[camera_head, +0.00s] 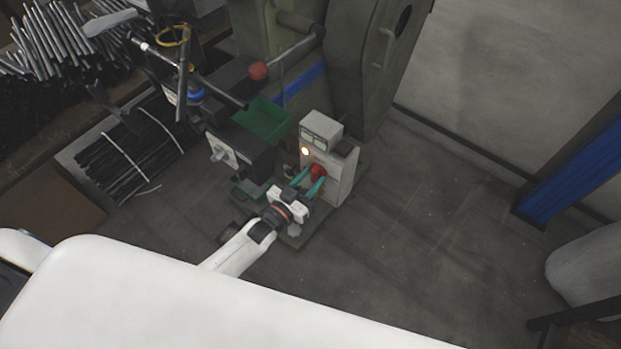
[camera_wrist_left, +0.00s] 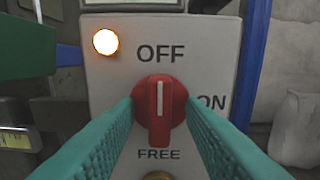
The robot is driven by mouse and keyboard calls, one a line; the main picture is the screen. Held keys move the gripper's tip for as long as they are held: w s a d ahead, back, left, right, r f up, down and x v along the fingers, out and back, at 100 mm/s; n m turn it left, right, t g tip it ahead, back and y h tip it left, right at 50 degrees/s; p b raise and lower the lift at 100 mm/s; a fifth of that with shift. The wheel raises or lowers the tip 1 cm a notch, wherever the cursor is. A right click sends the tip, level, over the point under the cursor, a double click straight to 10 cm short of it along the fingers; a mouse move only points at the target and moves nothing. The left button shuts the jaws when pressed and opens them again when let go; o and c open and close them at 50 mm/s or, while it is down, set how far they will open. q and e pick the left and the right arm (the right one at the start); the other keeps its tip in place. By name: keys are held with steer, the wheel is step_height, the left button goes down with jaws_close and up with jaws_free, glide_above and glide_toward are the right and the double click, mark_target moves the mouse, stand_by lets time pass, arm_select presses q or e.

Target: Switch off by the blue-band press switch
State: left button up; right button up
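The press switch is a red rotary knob (camera_wrist_left: 158,110) on a light grey control box (camera_head: 328,165). Its white line stands upright, toward the word OFF above it; ON is printed at the right and FREE below. A round lamp (camera_wrist_left: 105,42) at the upper left of the panel glows. The red knob (camera_head: 318,171) also shows in the head view. My left gripper (camera_head: 308,183) reaches the front of the box. In the left wrist view its teal fingers (camera_wrist_left: 162,120) stand apart on either side of the knob; contact is unclear. My right gripper is not in view.
The green-grey press (camera_head: 355,60) with a blue band (camera_head: 302,84) stands behind the box. A red-ball lever (camera_head: 258,71) and green bin (camera_head: 263,120) are at its left. Bundled dark rods (camera_head: 130,150) lie further left. The floor (camera_head: 440,200) at right is clear.

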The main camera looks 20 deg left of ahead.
arm_select(q)
steer(key=v, duration=1.1)
steer(key=shift+s+b, duration=0.3)
steer(key=s+a+f+g+y, duration=0.1)
steer(key=s+f+g, duration=0.2)
steer(key=f, duration=0.5)
steer(key=s+a+f+n+g+y, duration=0.1)
steer(key=s+a+f+g+y, duration=0.1)
steer(key=s+f, duration=0.35)
steer(key=s+a+f+g+y, duration=0.1)
steer(key=s+f+g, duration=0.15)
steer(key=f, duration=0.65)
steer(key=s+f+g+y, duration=0.1)
steer(key=s+f+g, duration=0.3)
steer(key=s, duration=0.6)
steer(key=s+f+g+y, duration=0.1)
steer(key=s+f+g, duration=0.3)
steer(key=s+f, duration=0.4)
steer(key=s, duration=0.3)
steer(key=shift+a, duration=0.2)
